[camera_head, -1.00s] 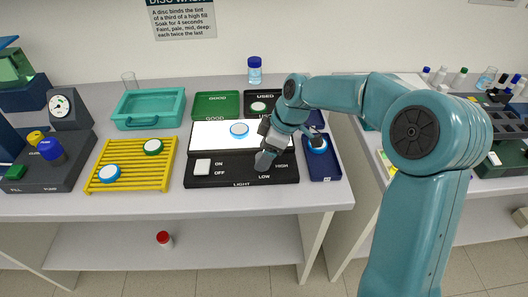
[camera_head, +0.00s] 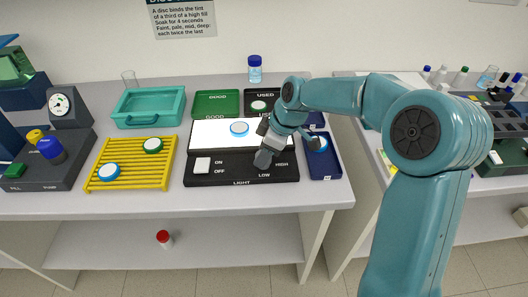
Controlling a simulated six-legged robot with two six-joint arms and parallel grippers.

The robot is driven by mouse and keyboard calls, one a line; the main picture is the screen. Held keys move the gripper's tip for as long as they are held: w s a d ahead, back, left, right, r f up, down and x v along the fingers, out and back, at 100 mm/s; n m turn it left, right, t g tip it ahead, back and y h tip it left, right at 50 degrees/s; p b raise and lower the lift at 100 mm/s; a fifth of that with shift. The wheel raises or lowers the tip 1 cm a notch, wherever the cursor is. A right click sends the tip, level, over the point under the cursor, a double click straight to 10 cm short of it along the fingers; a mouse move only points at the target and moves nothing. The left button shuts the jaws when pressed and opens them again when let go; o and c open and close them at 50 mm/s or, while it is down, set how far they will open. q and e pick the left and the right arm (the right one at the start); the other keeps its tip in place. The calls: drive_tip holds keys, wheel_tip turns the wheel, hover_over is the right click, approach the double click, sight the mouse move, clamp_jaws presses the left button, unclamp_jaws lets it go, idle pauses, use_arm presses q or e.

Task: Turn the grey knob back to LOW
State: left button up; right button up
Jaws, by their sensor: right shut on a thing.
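The light box (camera_head: 222,172) is black with a lit white panel (camera_head: 213,128) and stands in the middle of the bench. Its front carries a white ON/OFF switch (camera_head: 202,165) and the labels HIGH and LOW at the right. My right gripper (camera_head: 266,154) comes in from the right and is shut on the grey knob (camera_head: 263,159) beside these labels. The gripper hides part of the knob, and I cannot tell its exact setting. My left gripper is not in view.
A blue-rimmed disc (camera_head: 239,128) lies on the lit panel. A yellow rack (camera_head: 131,176) with two discs is at the left. Behind are a teal tray (camera_head: 150,121), a green GOOD tray (camera_head: 216,96) and a black USED tray (camera_head: 262,94). A blue tray (camera_head: 326,170) is at right.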

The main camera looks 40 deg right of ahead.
drive_tip(key=m+h+b, duration=0.1)
drive_tip(key=m, duration=0.2)
drive_tip(key=m+t+h+b, duration=0.1)
drive_tip(key=m+b, duration=0.1)
drive_tip(key=shift+m, duration=0.4)
drive_tip(key=m+h+b, duration=0.1)
drive_tip(key=m+b, duration=0.1)
drive_tip(key=m, duration=0.1)
drive_tip(key=shift+f+m, duration=0.1)
drive_tip(key=shift+m, duration=0.2)
drive_tip(key=m+h+b, duration=0.1)
drive_tip(key=m+b, duration=0.2)
drive_tip(key=shift+a+m+h, duration=0.1)
drive_tip(key=shift+m+h, duration=0.2)
drive_tip(key=shift+h, duration=0.1)
drive_tip(key=shift+m+g+h+b, duration=0.55)
drive_tip(key=shift+m+b, duration=0.2)
drive_tip(key=shift+m, duration=1.15)
drive_tip(key=o, duration=1.1)
drive_tip(key=shift+s+r, duration=0.1)
drive_tip(key=shift+r, duration=0.1)
drive_tip(key=shift+c, duration=0.2)
